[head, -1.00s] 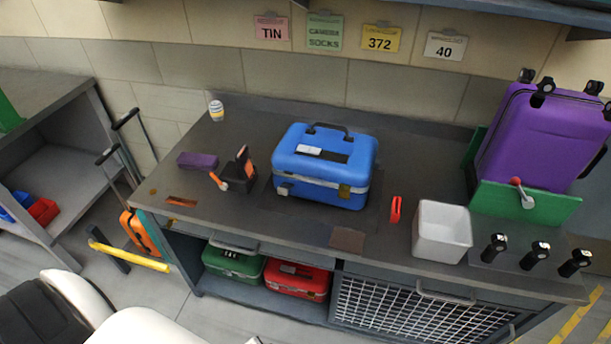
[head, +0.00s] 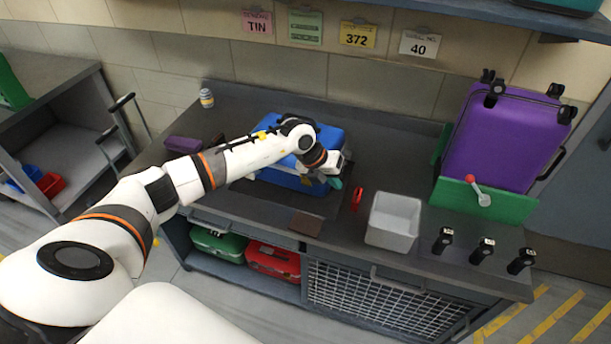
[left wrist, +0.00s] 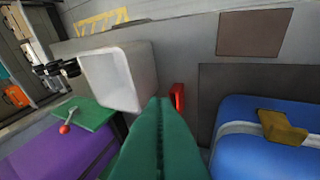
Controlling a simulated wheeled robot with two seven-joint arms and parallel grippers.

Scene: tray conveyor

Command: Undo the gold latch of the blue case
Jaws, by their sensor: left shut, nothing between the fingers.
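The blue case (head: 330,133) stands on the workbench, closed, partly hidden behind my left arm in the head view. It also shows at the lower right of the left wrist view (left wrist: 240,155). Its gold latch (left wrist: 282,128) sits across the pale seam band there; I cannot tell whether it is fastened. The head view hides the latch behind my gripper. My left gripper (head: 336,183) is at the case's front right corner. Its green fingers (left wrist: 157,106) are shut and empty, beside the case and apart from the latch. My right gripper is not in view.
A red object (head: 357,200) lies just right of the gripper, and a white bin (head: 393,222) stands beyond it. A brown pad (head: 306,224) lies near the front edge. A purple suitcase (head: 507,140) stands far right behind a green panel (head: 500,203).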

